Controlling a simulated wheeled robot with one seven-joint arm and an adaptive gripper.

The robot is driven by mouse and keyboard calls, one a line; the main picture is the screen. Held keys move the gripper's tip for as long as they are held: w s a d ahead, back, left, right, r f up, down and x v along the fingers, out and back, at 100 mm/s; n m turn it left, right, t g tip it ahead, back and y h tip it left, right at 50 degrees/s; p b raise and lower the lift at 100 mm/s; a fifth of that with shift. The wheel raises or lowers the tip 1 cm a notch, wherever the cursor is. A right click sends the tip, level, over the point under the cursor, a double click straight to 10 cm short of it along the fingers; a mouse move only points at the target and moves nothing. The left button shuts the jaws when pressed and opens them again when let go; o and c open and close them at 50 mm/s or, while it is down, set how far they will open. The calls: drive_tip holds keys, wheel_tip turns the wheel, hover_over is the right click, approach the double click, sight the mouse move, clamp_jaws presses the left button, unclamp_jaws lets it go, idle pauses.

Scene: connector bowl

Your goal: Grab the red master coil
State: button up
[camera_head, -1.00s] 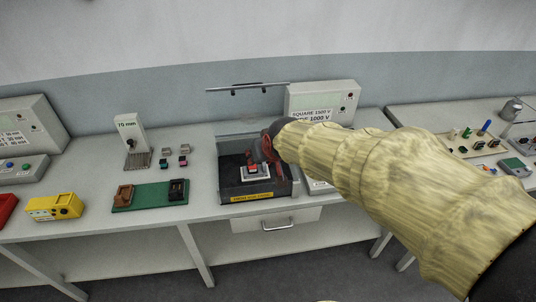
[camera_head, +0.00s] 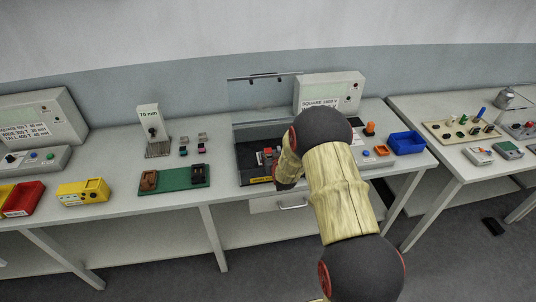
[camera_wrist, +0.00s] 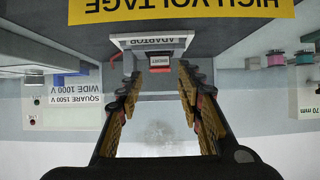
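A small red block (camera_wrist: 160,61) with a label sits in the white adaptor (camera_wrist: 152,42) in the wrist view; I take it for the red master coil. In the head view a red patch (camera_head: 268,152) shows in the dark open tray (camera_head: 245,165), partly hidden by my arm. My gripper (camera_wrist: 160,84) is open, its two yellow-padded fingers apart with nothing between them. The red block lies just beyond the fingertips, roughly centred between them. The gripper is mostly hidden behind my arm in the head view.
A clear raised cover (camera_head: 262,98) stands over the tray. A labelled tester (camera_head: 328,92) is behind my arm. Left are a green fixture (camera_head: 174,180), small coils (camera_head: 184,151) and a yellow box (camera_head: 83,191). A blue bin (camera_head: 406,142) is right. A high voltage label (camera_wrist: 180,8) fronts the tray.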

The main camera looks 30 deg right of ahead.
sight(269, 153)
drive_tip(key=shift+r+b+x, duration=0.15)
drive_tip(key=shift+b+x, duration=0.05)
drive_tip(key=shift+x, duration=1.4)
drive_tip(key=shift+r+b+x, duration=0.1)
drive_tip(key=shift+b+x, duration=0.1)
drive_tip(key=shift+x, duration=1.35)
drive_tip(key=shift+w, duration=0.15)
drive_tip(key=shift+f, duration=0.1)
drive_tip(key=shift+c, duration=0.4)
drive_tip(key=shift+f, duration=0.1)
drive_tip(key=c, duration=0.8)
